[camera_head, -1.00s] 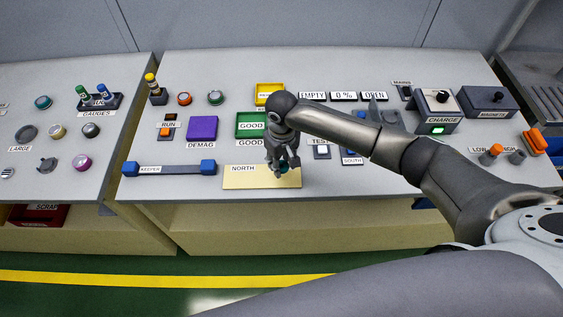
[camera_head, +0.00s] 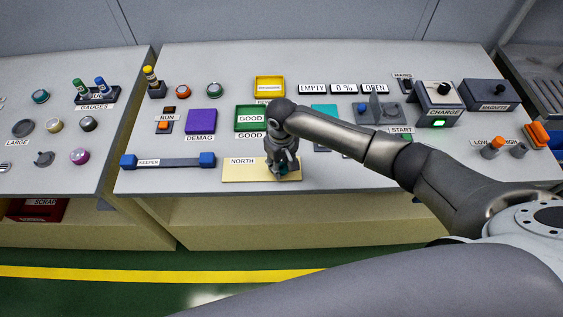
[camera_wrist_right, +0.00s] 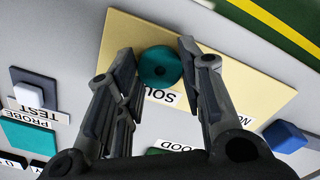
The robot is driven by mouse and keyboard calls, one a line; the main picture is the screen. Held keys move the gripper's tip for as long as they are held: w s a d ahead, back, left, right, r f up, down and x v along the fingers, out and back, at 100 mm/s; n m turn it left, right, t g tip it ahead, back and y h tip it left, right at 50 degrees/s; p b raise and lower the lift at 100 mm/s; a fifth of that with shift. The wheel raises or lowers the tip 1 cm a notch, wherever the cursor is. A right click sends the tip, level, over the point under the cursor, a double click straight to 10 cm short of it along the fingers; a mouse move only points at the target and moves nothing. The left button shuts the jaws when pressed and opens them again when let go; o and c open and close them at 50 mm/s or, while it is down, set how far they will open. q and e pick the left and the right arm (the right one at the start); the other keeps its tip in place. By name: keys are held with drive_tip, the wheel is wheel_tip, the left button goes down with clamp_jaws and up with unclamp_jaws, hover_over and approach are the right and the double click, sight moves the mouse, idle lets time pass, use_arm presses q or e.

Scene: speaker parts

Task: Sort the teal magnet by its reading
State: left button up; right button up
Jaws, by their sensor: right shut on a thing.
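In the head view the right gripper (camera_head: 281,166) points down over the right end of the cream pad (camera_head: 232,175), whose left end reads NORTH. In the wrist view a partly hidden label beginning "SOU" lies beside the magnet. The magnet is at or just above the pad; I cannot tell if it touches. My left gripper is not in view.
Behind the gripper is the green GOOD tray (camera_head: 237,124), with a yellow tray (camera_head: 257,87) further back. A teal probe pad (camera_head: 325,110) lies behind my arm. The purple DEMAG block (camera_head: 201,122) and blue-ended keeper bar (camera_head: 168,161) are left. The charge box (camera_head: 440,104) is right.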

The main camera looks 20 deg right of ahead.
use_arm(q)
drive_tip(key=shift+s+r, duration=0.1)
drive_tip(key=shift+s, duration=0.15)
use_arm(e)
drive_tip(key=shift+f, duration=0.25)
drive_tip(key=o, duration=1.2)
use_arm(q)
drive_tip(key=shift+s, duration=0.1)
use_arm(e)
wheel_tip(320, 180, up, 12)
drive_tip(key=shift+r, duration=0.1)
